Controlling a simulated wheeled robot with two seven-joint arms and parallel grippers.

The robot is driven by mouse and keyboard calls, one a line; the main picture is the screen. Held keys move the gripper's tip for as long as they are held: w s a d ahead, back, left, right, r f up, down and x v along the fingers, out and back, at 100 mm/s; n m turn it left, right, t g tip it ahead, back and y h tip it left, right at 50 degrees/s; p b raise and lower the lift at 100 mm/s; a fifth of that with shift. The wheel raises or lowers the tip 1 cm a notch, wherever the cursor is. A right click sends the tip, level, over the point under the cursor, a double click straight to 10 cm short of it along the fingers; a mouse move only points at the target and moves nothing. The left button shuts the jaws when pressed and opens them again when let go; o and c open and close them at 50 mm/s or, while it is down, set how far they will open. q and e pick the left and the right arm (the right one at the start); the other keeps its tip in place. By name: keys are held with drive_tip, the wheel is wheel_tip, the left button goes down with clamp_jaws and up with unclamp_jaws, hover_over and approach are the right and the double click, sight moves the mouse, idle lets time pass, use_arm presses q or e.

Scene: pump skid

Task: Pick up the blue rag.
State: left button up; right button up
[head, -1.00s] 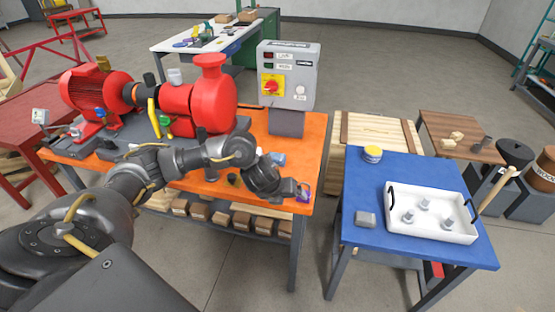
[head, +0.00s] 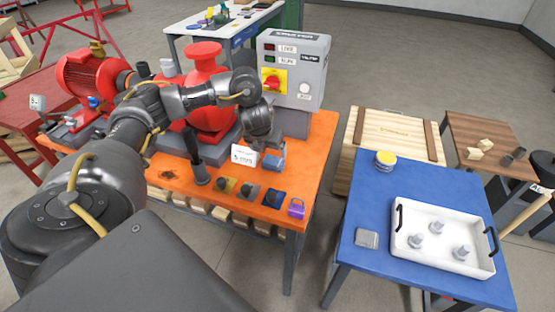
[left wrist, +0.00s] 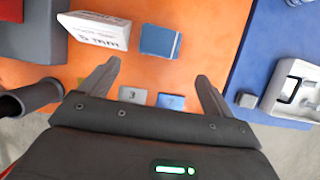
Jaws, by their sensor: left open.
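The blue rag (head: 272,162) looks like a small folded blue cloth lying on the orange bench, just right of a white card. In the left wrist view the blue rag (left wrist: 160,42) lies flat, ahead of the fingertips and between their lines. My left gripper (head: 270,146) hangs over the bench, pointing down, close to the rag and partly covering it in the head view. In the left wrist view my left gripper (left wrist: 158,71) has its two fingers wide apart with nothing between them. My right gripper is not in view.
The white card (head: 244,156), marked 5 mm, stands beside the rag. Several small numbered blocks and a purple padlock-like item (head: 296,208) line the bench's front. A grey control box (head: 292,75) and red pump (head: 206,95) stand behind. A blue table (head: 375,210) with a white tray (head: 440,262) is to the right.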

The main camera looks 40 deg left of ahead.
use_arm(q)
drive_tip(key=b, duration=0.2)
hover_over(273, 163)
drive_tip(key=s, duration=0.2)
drive_tip(key=f, duration=0.3)
drive_tip(key=d+f, duration=0.1)
drive_tip(key=shift+s+f, duration=0.15)
drive_tip(key=shift+f, duration=0.25)
drive_tip(key=shift+a+f, duration=0.1)
drive_tip(key=shift+f, duration=0.1)
drive_tip(key=b+x, duration=0.1)
drive_tip(key=x, duration=0.3)
drive_tip(key=shift+f+b, duration=0.2)
drive_tip(key=shift+b, duration=0.2)
drive_tip(key=shift+w+a+f, duration=0.15)
drive_tip(key=shift+w+f, duration=0.15)
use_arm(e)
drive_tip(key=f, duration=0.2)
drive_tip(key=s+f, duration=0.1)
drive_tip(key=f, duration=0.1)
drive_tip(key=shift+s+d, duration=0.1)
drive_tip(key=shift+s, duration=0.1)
use_arm(q)
drive_tip(key=shift+s+r, duration=0.1)
drive_tip(key=c, duration=0.8)
